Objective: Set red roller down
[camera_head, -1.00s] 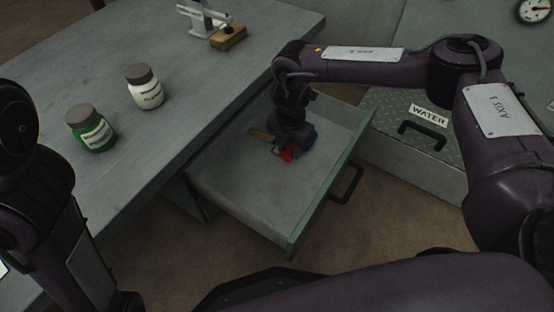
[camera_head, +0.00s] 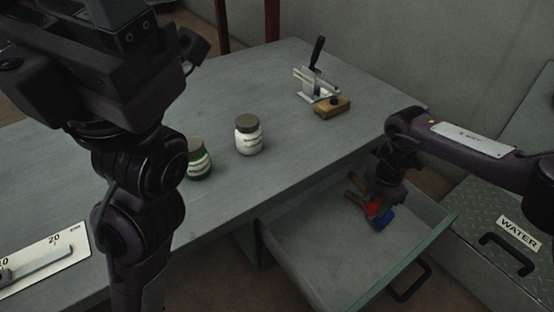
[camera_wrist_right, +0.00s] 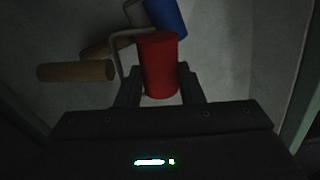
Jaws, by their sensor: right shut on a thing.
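The red roller (camera_head: 373,209) is in the open drawer (camera_head: 310,268), under my right gripper (camera_head: 376,200). In the right wrist view the red roller (camera_wrist_right: 158,62) stands between the two dark fingers, and the right gripper (camera_wrist_right: 160,88) is shut on it. A wire frame and wooden handles (camera_wrist_right: 75,71) show beside it. A blue roller (camera_wrist_right: 166,17) lies right behind the red one; it also shows in the head view (camera_head: 386,219). Whether the red roller touches the drawer floor is hard to tell. My left arm rises at the left, its fingertips not clear.
On the table (camera_head: 120,225) stand a green jar (camera_head: 199,165), a white jar (camera_head: 249,138), a metal stand with a black handle (camera_head: 316,88) and a wooden block (camera_head: 332,107). A ruler plate (camera_head: 45,262) lies at the front left. The drawer's near part is clear.

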